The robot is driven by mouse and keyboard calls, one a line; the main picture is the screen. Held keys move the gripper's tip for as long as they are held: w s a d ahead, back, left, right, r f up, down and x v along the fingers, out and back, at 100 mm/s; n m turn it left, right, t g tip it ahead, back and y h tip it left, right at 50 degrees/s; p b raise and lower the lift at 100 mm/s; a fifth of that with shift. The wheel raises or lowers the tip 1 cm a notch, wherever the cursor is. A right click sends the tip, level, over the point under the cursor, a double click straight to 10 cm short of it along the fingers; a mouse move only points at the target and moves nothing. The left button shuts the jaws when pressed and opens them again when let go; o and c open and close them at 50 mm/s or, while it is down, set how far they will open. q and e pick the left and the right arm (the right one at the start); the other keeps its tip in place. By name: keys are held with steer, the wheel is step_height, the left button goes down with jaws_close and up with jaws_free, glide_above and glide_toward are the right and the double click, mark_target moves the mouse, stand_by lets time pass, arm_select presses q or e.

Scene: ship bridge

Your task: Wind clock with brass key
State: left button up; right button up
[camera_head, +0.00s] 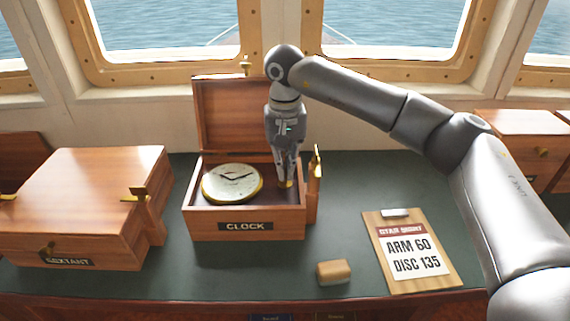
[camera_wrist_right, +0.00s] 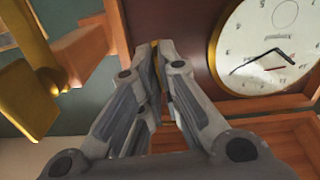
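The clock box (camera_head: 245,227) stands open on the green-topped desk, its lid (camera_head: 231,115) raised at the back. The round white clock (camera_head: 232,182) with a brass rim lies face up inside; part of its face shows in the wrist view (camera_wrist_right: 270,55). My right gripper (camera_head: 287,180) points down into the box, just right of the clock and apart from it. Its fingers are nearly together in the wrist view (camera_wrist_right: 160,50), around a small brass piece (camera_wrist_right: 154,57), apparently the key, mostly hidden by the fingers. My left gripper is out of view.
A brass latch (camera_head: 316,163) stands up at the box's right side, close to my gripper. A closed sextant box (camera_head: 85,195) is at left, another wooden box (camera_head: 522,130) at right. A clipboard (camera_head: 409,250) and a small tan block (camera_head: 333,272) lie in front.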

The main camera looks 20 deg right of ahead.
steer(key=o, duration=0.4)
steer(key=shift+o, duration=0.2)
step_height(320, 180, up, 12)
stand_by(0.5)
